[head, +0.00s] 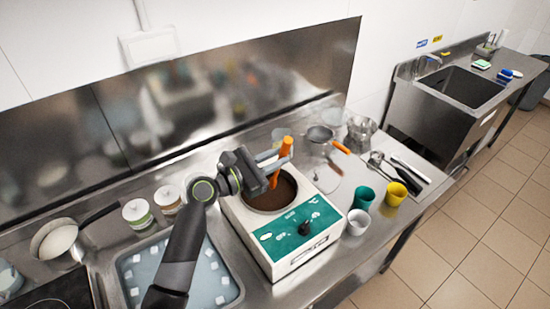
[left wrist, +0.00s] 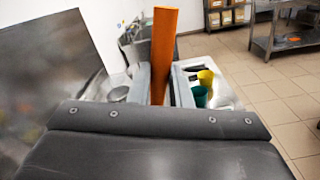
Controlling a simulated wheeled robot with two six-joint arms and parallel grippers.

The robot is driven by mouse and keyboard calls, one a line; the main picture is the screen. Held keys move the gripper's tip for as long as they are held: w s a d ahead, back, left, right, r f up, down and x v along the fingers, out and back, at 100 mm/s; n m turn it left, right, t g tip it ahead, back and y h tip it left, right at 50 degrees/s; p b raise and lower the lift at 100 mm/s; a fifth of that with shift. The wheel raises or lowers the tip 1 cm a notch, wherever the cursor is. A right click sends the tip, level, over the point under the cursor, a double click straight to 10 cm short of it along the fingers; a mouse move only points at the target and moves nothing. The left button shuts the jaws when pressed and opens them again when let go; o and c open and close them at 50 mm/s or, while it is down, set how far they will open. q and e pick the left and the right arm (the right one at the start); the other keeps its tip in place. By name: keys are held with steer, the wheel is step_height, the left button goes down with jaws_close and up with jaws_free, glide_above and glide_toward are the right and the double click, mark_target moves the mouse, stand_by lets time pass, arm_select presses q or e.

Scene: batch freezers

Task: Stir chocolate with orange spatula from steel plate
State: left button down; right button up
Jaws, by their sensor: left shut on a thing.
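The orange spatula (head: 285,148) stands roughly upright, a little tilted, with its lower end down in the round well of the white machine. Brown chocolate (head: 262,196) fills the well. My left gripper (head: 270,165) is over the well and shut on the spatula. In the left wrist view the spatula (left wrist: 163,50) rises between the two grey fingers (left wrist: 160,85). The spatula's lower tip is hidden in the well. The steel plate cannot be told apart for sure. My right gripper is not in view.
The white machine (head: 300,262) has a green panel and black knob. Green (head: 364,196), yellow (head: 395,192) and white (head: 358,222) cups stand to its right. A sieve (head: 320,134) and several utensils lie behind them. A tray (head: 222,290) and two jars (head: 137,212) are at left.

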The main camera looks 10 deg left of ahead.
arm_select(q)
steer(key=shift+r, duration=2.55)
